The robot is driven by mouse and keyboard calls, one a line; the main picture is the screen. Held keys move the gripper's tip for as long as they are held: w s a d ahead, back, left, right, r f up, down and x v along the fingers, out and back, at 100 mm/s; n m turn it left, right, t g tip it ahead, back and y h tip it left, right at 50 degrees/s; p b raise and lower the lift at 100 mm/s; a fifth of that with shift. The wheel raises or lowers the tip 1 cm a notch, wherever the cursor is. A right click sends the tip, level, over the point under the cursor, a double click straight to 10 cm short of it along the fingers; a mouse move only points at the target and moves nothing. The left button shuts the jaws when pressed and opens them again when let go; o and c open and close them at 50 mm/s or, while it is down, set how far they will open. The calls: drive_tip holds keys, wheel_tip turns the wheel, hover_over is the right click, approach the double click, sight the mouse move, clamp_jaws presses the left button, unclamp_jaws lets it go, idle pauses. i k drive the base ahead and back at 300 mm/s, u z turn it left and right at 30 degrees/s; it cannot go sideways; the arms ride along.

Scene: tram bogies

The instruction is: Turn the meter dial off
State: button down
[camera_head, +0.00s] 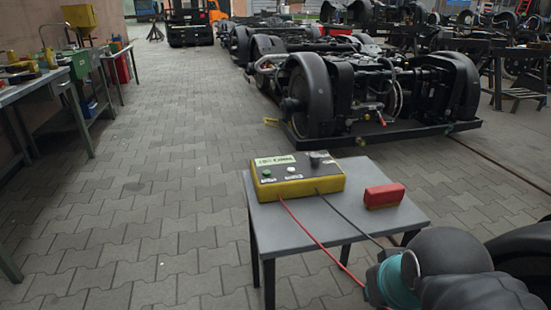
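The meter (297,180) is a yellow box with a dark grey top panel, on the left half of a small grey table. Its dial (319,158) is a dark round knob at the panel's back right; its setting is too small to read. A green button and a white button also show on the panel. A red cable and a dark cable run from the meter's front toward the lower right. My arm, dark with a teal band, is at the lower right, in front of and right of the table. My gripper cannot be made out.
The small grey table (290,232) also bears a red block (384,195) right of the meter. A tram bogie (370,95) stands behind the table. Workbenches (50,80) line the left side. The paved floor (150,190) between them is clear.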

sight(315, 157)
drive_tip(key=z, duration=0.1)
drive_tip(key=k, duration=0.45)
drive_tip(key=u, duration=0.75)
drive_tip(key=i, duration=1)
drive_tip(key=z, duration=0.6)
